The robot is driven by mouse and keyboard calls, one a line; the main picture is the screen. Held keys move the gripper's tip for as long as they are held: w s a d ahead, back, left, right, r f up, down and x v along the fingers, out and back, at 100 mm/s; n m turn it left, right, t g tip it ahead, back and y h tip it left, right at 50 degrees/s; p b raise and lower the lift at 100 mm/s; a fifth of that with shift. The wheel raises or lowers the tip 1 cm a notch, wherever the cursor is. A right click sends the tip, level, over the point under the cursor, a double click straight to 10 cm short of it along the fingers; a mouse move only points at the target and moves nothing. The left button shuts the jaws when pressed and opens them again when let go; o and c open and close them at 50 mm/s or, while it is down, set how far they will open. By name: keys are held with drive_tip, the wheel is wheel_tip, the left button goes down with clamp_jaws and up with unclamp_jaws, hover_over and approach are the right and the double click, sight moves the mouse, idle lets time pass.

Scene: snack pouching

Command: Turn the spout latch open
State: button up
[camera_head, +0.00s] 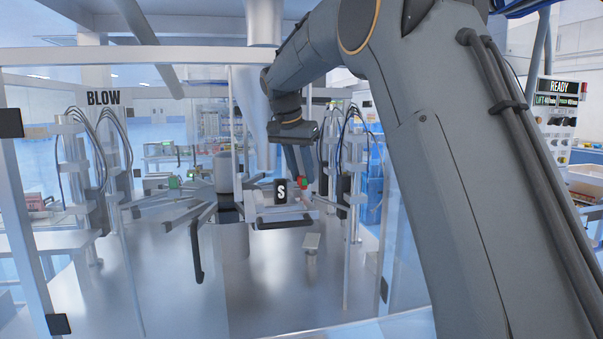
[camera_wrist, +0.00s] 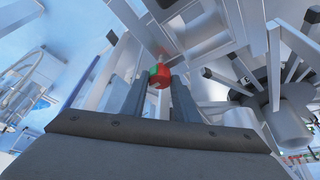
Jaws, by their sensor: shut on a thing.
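The spout latch shows as a small red and green knob (camera_head: 303,183) beside a dark block marked "S" in the head view. In the wrist view the red and green knob (camera_wrist: 159,75) sits between my two fingertips. My gripper (camera_head: 300,174) reaches down from above, and its fingers are shut on the knob. In the wrist view my gripper (camera_wrist: 157,84) has one finger on each side of it. The fingers hide part of the latch, so I cannot tell how far it is turned.
The block marked "S" (camera_head: 281,191) is just left of my gripper. Metal arms and brackets (camera_head: 180,212) spread around it, with a dark hanging handle (camera_head: 196,250) at left. Hoses and posts (camera_head: 352,150) stand close at right. A panel (camera_head: 561,88) reads "READY". The metal floor below is mostly clear.

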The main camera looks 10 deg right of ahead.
drive_tip(key=n, duration=0.2)
drive_tip(key=n+t+y, duration=0.1)
drive_tip(key=n, duration=0.1)
drive_tip(key=shift+s+d+r+n, duration=0.1)
drive_tip(key=shift+d+n, duration=0.1)
drive_tip(key=shift+n, duration=0.2)
drive_tip(key=n+y+p, duration=0.1)
drive_tip(key=n+y, duration=0.1)
drive_tip(key=n, duration=0.2)
drive_tip(key=shift+d+n, duration=0.15)
drive_tip(key=shift+n, duration=0.15)
drive_tip(key=n+y+p, duration=0.1)
drive_tip(key=n+y, duration=0.1)
drive_tip(key=n, duration=0.2)
drive_tip(key=shift+d, duration=0.15)
drive_tip(key=shift+n+g+y, duration=0.4)
drive_tip(key=shift+n+y, duration=0.2)
drive_tip(key=shift+n, duration=1.5)
drive_tip(key=o, duration=1.1)
drive_tip(key=shift+c, duration=0.2)
